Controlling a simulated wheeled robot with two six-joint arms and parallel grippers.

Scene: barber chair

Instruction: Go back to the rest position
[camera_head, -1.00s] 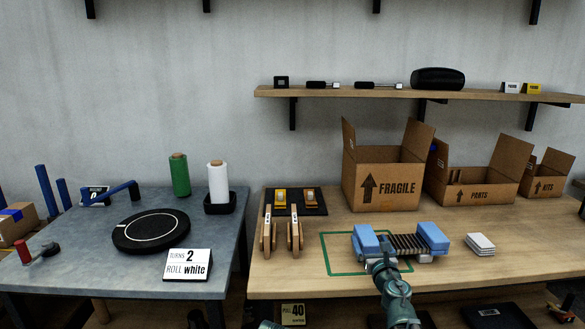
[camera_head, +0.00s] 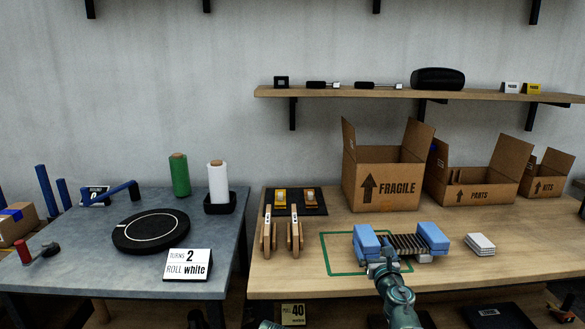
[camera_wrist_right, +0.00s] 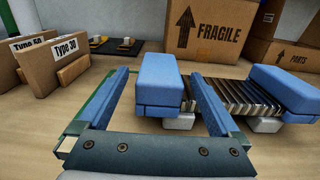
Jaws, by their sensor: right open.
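My right gripper (camera_head: 380,266) reaches in from the bottom of the head view, at the near edge of the wooden table (camera_head: 460,284). In the right wrist view its two fingers (camera_wrist_right: 160,102) are apart with wood table between them near the palm. A blue-ended device with a dark ribbed middle (camera_head: 405,242) stands just beyond the gripper; its left blue block (camera_wrist_right: 158,84) shows between and beyond the fingertips. Whether the fingers touch it I cannot tell. Only a small tip at the bottom edge of the head view may be my left arm; its gripper does not show.
A green outline (camera_head: 326,258) marks the table under the device's left part. Cardboard boxes (camera_head: 385,170) stand behind. Brown cardboard dividers (camera_head: 294,235) stand left, white cards (camera_head: 480,244) lie right. A grey table (camera_head: 90,270) holds a black turntable (camera_head: 130,236) and rolls (camera_head: 219,183).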

